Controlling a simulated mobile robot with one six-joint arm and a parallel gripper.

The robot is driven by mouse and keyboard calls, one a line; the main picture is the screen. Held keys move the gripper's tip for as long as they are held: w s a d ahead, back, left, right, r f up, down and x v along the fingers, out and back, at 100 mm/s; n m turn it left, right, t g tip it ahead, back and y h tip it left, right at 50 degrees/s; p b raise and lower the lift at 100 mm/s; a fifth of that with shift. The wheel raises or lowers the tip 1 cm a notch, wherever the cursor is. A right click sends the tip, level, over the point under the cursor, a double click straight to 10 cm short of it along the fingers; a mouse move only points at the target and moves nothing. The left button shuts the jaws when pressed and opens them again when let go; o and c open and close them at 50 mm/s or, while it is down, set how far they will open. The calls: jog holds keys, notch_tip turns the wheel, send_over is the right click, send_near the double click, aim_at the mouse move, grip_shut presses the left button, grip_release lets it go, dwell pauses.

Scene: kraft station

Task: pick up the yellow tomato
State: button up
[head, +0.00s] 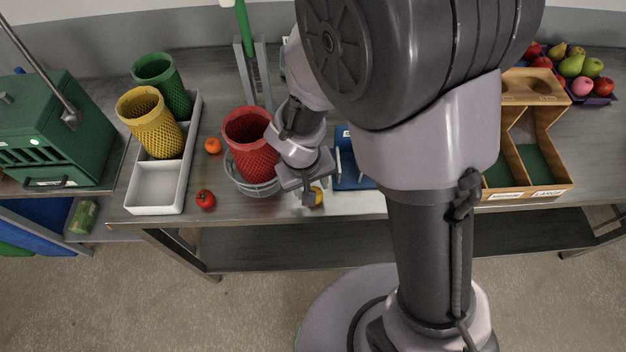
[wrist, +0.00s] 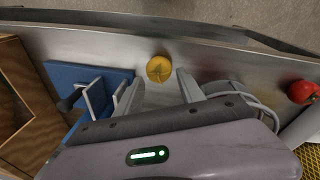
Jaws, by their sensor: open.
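The yellow tomato (wrist: 159,69) sits on the metal table near its front edge. In the wrist view it lies just beyond and between the tips of my open gripper (wrist: 170,78). No contact with the fingers can be made out. In the head view the yellow tomato (head: 317,197) is partly hidden by my gripper (head: 309,197), which is right beside it. The jaws are empty.
A red basket (head: 250,140) in a wire ring stands left of my gripper; a blue stand (head: 350,172) is to the right. A red tomato (head: 205,199) and an orange one (head: 212,146) lie by the white tray (head: 160,186). A wooden bin (head: 525,191) stands farther right.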

jog(key=f, duration=0.2)
jog(key=f+b, duration=0.1)
jog(key=shift+w+d+f, duration=0.1)
jog(key=shift+d+f, duration=0.15)
jog(key=shift+f, duration=0.15)
jog(key=shift+r, duration=0.1)
grip_shut()
